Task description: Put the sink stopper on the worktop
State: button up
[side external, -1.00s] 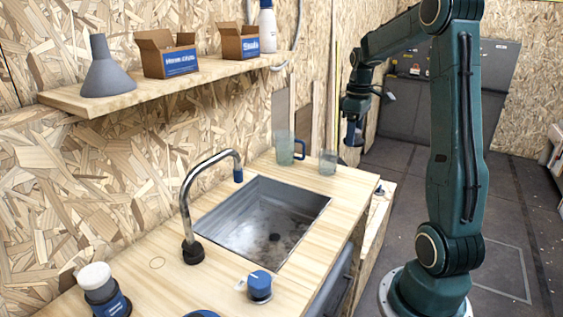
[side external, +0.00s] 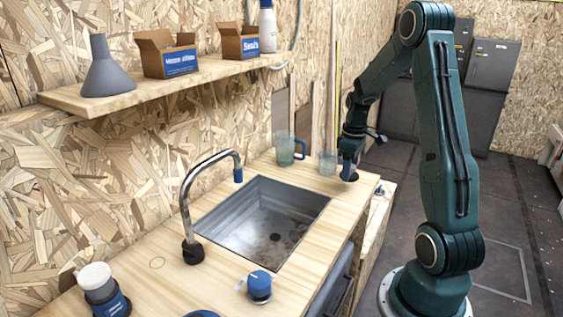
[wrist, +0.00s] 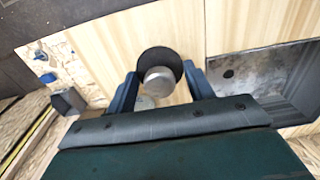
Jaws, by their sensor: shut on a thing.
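The sink stopper, a dark round disc with a grey knob, shows in the wrist view (wrist: 160,55) between my fingers. My gripper (wrist: 160,82) is shut on its knob. In the side view, my gripper (side external: 349,163) points down over the far right end of the wooden worktop (side external: 215,262), with the dark stopper (side external: 350,177) at its tips. The stopper is at or slightly above the wood; I cannot tell whether it touches. The worktop (wrist: 225,25) also shows behind it in the wrist view.
A clear tumbler (side external: 328,163) stands close to the left of my gripper, with a blue-handled jug (side external: 286,150) beyond. The sink (side external: 262,222) lies nearer the camera, with a curved tap (side external: 187,205) beside it. A blue-topped item (side external: 260,285) stands at the front.

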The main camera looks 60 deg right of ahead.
jog(key=shift+f, duration=1.8)
jog(key=shift+f, duration=0.1)
jog(key=o, duration=1)
notch_tip(320, 180, up, 12)
